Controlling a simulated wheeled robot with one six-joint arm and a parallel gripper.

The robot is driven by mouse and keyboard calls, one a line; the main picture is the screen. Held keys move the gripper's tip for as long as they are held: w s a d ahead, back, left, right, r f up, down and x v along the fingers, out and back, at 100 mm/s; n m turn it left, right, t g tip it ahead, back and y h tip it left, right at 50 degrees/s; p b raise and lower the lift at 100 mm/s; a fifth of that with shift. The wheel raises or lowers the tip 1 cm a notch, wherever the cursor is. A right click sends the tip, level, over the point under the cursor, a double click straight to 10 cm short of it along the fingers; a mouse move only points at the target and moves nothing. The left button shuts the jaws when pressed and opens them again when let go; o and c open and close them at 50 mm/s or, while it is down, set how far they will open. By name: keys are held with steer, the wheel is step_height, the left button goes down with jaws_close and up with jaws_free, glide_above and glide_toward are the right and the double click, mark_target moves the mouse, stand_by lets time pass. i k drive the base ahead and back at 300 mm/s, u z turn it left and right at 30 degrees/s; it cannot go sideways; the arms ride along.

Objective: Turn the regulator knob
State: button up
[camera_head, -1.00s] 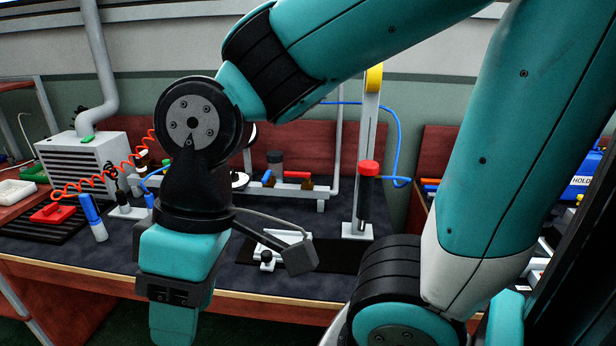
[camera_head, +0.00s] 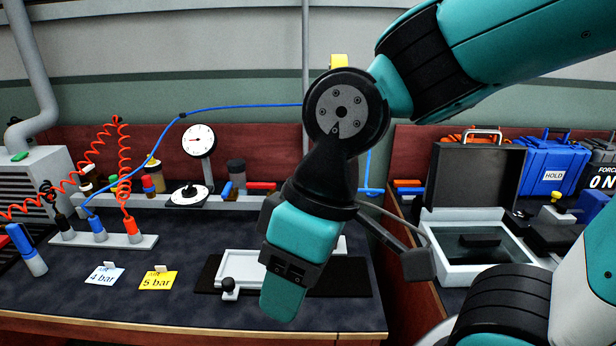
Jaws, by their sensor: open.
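The regulator knob (camera_head: 190,191) is a dark knob on a round white dial, on a grey rail at the back of the bench. A white round gauge (camera_head: 198,140) with a needle stands just above it. My gripper (camera_head: 283,292) hangs in front of the bench, right of the knob and lower in the picture, clear of it. It is open, with nothing seen in it; its fingers show nearly edge-on. My wrist hides part of the rail and the stand behind.
Cards reading 4 bar (camera_head: 105,275) and 5 bar (camera_head: 158,280) stand on the bench. A white plate (camera_head: 240,262) lies on a black mat. Blue and red hoses run to plugs at left. The bench before the dial is largely clear.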

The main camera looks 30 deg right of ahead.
mark_target(190, 191)
steer(key=z, duration=1.45)
steer(key=k, duration=0.7)
steer(key=u, duration=0.95)
steer(key=i, duration=1)
steer(key=z, duration=0.05)
